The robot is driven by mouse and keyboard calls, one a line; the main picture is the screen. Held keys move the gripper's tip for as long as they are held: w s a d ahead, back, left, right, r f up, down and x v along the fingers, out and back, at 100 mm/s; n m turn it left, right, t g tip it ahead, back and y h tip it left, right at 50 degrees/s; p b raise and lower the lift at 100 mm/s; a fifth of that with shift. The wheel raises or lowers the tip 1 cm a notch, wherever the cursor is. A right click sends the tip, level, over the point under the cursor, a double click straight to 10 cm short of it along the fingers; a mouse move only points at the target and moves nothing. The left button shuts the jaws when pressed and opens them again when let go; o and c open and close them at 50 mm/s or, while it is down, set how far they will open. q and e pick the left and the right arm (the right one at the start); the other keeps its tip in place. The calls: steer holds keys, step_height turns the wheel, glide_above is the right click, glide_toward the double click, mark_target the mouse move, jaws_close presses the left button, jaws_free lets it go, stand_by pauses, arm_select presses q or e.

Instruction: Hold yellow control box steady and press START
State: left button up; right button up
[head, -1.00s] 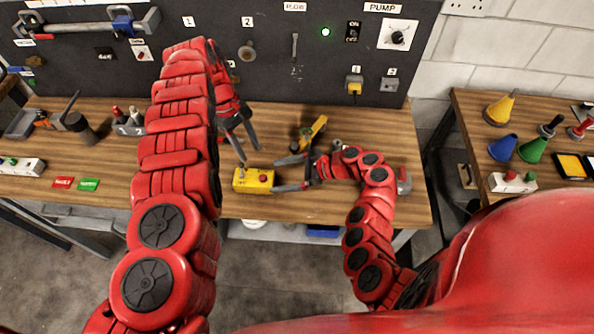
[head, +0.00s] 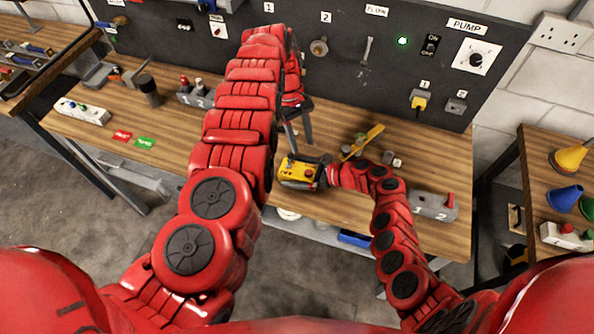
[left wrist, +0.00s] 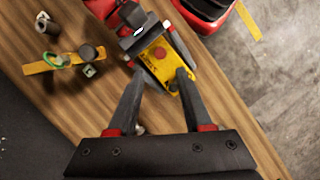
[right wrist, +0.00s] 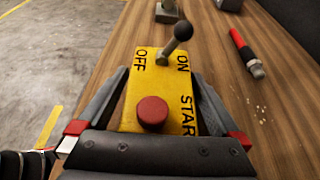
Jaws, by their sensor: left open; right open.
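The yellow control box (head: 290,172) sits on the wooden bench near its front edge. In the right wrist view the box (right wrist: 136,92) shows a round red button (right wrist: 152,112), a black-knobbed lever (right wrist: 176,40) and the words OFF, ON and START. My right gripper (right wrist: 160,77) is open, with one finger on each side of the box; firm contact cannot be told. My left gripper (head: 300,146) is open and empty, pointing down above the box's far side. In the left wrist view the box (left wrist: 158,62) lies beyond and between its fingertips.
A yellow bar (head: 362,142) and small parts lie behind my right gripper. A grey box with a red top part (head: 434,206) stands at the bench's right. The dark pump panel (head: 345,85) rises behind.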

steer(key=shift+c, duration=0.3)
jaws_close()
arm_select(q)
jaws_close()
stand_by(1.1)
stand_by(0.4)
